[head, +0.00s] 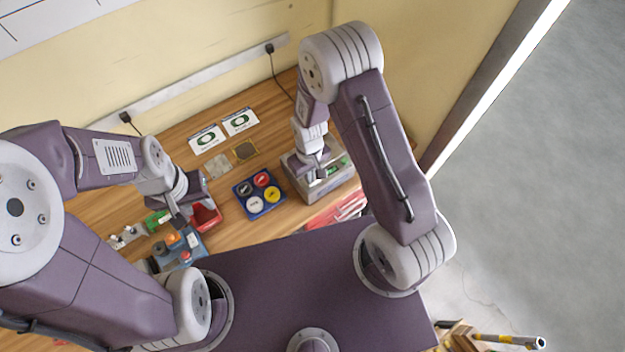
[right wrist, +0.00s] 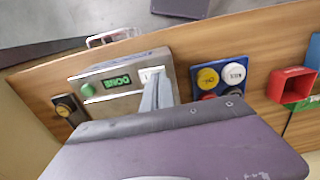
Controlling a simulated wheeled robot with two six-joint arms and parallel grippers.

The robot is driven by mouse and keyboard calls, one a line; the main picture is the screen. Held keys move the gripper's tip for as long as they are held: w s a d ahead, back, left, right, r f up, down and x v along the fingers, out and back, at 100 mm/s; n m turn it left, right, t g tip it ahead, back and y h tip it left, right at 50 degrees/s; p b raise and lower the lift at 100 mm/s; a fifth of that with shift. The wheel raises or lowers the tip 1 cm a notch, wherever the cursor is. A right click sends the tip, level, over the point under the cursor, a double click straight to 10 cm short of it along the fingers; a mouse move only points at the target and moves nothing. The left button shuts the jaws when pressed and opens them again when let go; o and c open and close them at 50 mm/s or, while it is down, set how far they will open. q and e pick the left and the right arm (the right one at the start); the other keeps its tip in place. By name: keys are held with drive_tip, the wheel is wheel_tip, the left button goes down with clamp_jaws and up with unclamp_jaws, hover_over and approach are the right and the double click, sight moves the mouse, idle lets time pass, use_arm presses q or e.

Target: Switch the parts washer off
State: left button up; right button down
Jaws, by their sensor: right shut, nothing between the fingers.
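The likely parts washer (head: 329,187) is a grey metal box at the right end of the bench in the head view. In the right wrist view the metal box (right wrist: 108,92) has a round green button (right wrist: 87,90) and a green display that appears to read "DONE". My right gripper (head: 317,174) is shut and empty, with its tips at the box's top face. In the right wrist view its fingers (right wrist: 157,88) cover part of a small white panel (right wrist: 150,73); contact is unclear. My left gripper (head: 178,218) is by a red holder; its jaws are unclear.
A blue pad (head: 259,194) with several coloured round buttons lies left of the box. A red holder (head: 207,215) and a blue box (head: 182,246) with orange knobs stand further left. A small box with a dark knob (right wrist: 66,105) shows in the right wrist view.

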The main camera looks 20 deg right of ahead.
drive_tip(key=shift+f+b, duration=0.65)
drive_tip(key=shift+f, duration=0.25)
drive_tip(key=shift+r, duration=0.1)
wheel_tip(320, 180, up, 7)
drive_tip(key=p, duration=0.6)
idle(0.5)
